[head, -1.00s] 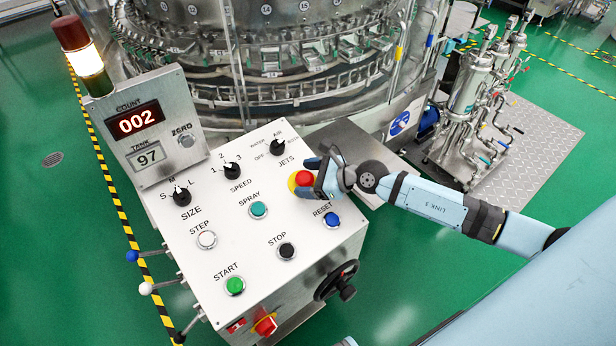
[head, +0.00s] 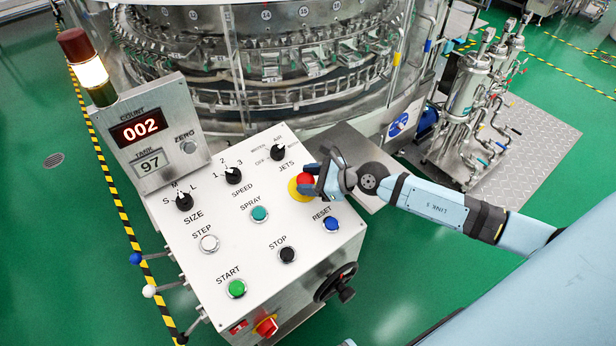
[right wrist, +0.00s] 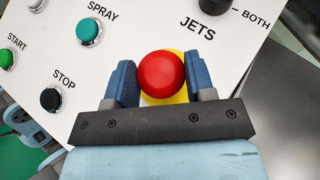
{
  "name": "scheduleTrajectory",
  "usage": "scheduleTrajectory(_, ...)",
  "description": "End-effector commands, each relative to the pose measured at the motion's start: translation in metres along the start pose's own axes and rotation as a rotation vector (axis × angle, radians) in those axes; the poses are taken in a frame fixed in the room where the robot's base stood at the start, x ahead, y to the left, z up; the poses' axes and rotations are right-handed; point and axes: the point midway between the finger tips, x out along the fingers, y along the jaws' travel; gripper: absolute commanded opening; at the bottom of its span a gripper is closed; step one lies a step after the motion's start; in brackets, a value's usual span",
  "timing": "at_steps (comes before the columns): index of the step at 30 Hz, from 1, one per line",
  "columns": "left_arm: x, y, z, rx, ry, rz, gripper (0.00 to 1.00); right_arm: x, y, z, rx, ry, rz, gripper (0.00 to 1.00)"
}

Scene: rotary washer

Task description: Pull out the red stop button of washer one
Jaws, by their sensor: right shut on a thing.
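The red stop button (head: 304,179), a mushroom head on a yellow base, is at the right edge of the white panel (head: 220,255) of the washer. My right gripper (head: 309,181) reaches it from the right, with a finger on each side of the red head. In the right wrist view the red button (right wrist: 162,74) sits between the blue fingers of the right gripper (right wrist: 162,84), with the yellow base (right wrist: 172,98) partly showing beneath. The gripper is shut on the button. My left gripper is not in view.
Near the button are the JETS knob (head: 278,152), the blue RESET button (head: 331,223) and the teal SPRAY button (head: 260,214). A display box (head: 150,135) and lamp (head: 86,65) stand at the panel's left. A handwheel (head: 337,283) is on the panel's side.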

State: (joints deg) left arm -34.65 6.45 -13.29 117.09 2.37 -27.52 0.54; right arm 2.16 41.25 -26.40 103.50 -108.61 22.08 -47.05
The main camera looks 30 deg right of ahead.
Motion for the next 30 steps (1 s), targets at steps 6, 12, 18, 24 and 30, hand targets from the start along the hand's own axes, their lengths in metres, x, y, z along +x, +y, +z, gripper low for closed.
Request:
scheduleTrajectory(6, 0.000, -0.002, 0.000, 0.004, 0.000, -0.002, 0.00, 0.000, -0.002, 0.004, -0.002, -0.008, -0.004, 0.68)
scheduleTrajectory(12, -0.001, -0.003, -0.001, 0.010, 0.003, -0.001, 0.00, 0.000, -0.001, 0.003, -0.001, -0.006, -0.003, 0.75)
scheduleTrajectory(18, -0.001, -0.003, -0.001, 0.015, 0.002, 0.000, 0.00, -0.005, -0.001, 0.001, -0.001, -0.004, -0.003, 0.75)
scheduleTrajectory(24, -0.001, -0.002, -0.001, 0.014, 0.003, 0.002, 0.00, -0.037, -0.001, 0.000, -0.003, -0.001, -0.002, 0.75)
scheduleTrajectory(30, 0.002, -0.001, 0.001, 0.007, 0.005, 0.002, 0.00, -0.086, 0.000, -0.001, -0.004, 0.001, -0.001, 0.75)
